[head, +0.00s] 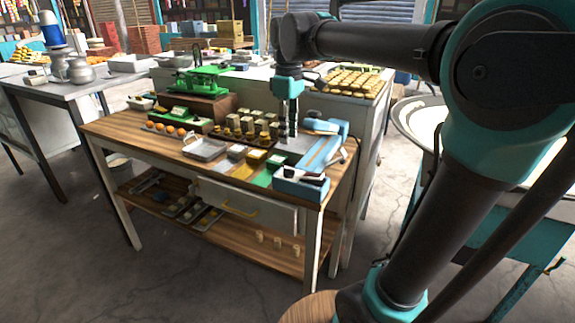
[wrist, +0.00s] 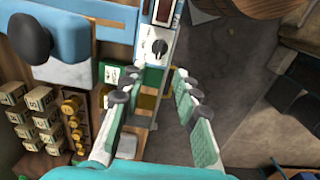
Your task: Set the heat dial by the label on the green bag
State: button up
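A black heat dial (wrist: 159,46) sits on a pale panel at the end of a blue appliance (wrist: 163,15), near the top centre of the wrist view. In the head view this seems to be the blue unit (head: 300,183) at the table's front right corner. My gripper (wrist: 157,84) is open and empty, its two fingers spread, with the dial beyond the fingertips in the picture. In the head view my gripper (head: 287,130) hangs over the table's right part. A green item (head: 263,178), possibly the green bag, lies left of the blue unit. Its label cannot be read.
Small tagged boxes (wrist: 38,98) and yellow-topped jars (wrist: 72,118) stand left of my fingers. A larger blue machine (head: 322,150) stands behind the front blue unit. A grey tray (head: 205,148) and green scale (head: 195,80) are farther left. Floor lies beyond the table's right edge.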

aim_at(289, 169)
notch_tip(289, 169, down, 11)
jog(key=shift+r, duration=0.15)
dwell(0.4)
grip_shut()
